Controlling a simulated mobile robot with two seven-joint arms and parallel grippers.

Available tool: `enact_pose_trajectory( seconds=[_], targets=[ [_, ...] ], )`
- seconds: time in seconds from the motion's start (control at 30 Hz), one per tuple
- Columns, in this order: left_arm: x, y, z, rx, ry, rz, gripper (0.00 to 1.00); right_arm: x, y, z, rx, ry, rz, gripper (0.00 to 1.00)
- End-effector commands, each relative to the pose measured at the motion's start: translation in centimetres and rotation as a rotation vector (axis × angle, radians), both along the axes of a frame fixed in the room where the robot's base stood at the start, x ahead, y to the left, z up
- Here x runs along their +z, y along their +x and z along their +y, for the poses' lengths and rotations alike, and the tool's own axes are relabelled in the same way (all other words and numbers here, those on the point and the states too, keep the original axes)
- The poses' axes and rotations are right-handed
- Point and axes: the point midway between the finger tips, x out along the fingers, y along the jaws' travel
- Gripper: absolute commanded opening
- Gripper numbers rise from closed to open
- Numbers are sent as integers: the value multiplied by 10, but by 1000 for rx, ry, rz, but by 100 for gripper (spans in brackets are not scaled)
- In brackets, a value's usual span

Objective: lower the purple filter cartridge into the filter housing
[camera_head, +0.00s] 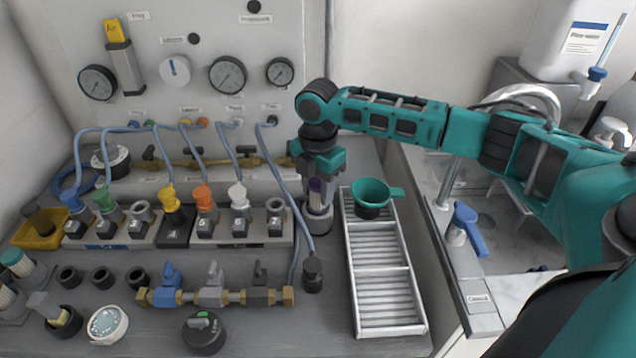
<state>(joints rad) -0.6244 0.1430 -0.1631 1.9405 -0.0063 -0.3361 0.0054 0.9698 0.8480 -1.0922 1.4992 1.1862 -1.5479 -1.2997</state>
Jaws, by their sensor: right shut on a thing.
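The purple filter cartridge (316,187) is upright, with only a short purple band of it showing below my right gripper. My right gripper (318,178) is shut on it and points straight down, hiding its top. The filter housing (317,215) is a grey metal cup directly below the gripper, left of the slatted tray. The cartridge's lower end appears to be at or inside the housing's mouth; how deep it sits cannot be told. My left gripper is not in view.
A slatted white tray (357,284) holds a teal funnel (371,194) close right of the housing. A blue hose (288,190) runs just left of the housing to a black fitting (312,273). A valve row (215,297) stands front left. A sink (487,222) is at right.

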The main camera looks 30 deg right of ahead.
Motion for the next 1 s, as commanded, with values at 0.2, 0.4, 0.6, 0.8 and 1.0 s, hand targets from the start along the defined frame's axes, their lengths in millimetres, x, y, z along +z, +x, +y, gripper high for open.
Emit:
enact_pose_trajectory(
  seconds=[0.2,0.4,0.6,0.8,1.0],
  targets=[
    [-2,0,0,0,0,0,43,-8,0,0,0,1,0,9],
    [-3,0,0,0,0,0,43,-15,0,0,-1,1,-1,9],
    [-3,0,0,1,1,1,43,-19,0,0,0,0,-1,9],
    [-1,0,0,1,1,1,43,-15,0,0,0,1,-2,9],
    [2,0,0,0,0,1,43,-6,1,0,-1,1,-2,9]
  ],
)
